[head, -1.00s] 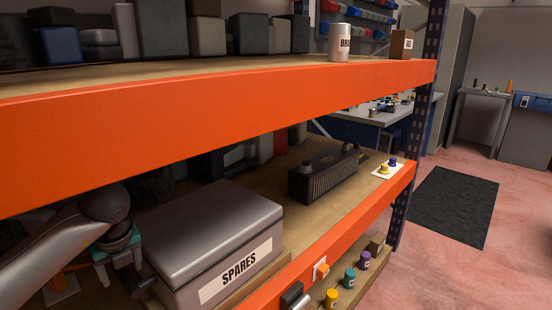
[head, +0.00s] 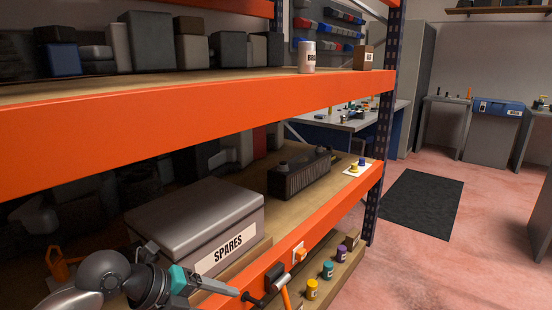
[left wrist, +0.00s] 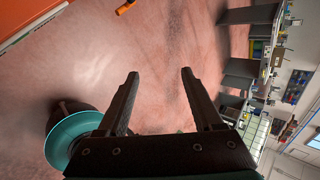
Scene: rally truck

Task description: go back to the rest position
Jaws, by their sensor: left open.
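My left gripper (head: 236,292) comes in from the lower left in the head view, in front of the lower orange beam and below the SPARES box. In the left wrist view the two dark fingers of the left gripper (left wrist: 160,73) stand apart with nothing between them, above the pinkish floor. My right gripper is in neither view.
The grey SPARES box (head: 195,222) sits on the lower shelf behind the orange beam (head: 335,210). A hammer with an orange handle (head: 287,298) hangs close to my gripper. Several small pots (head: 328,270) stand lower down. Open floor (head: 400,265) lies right.

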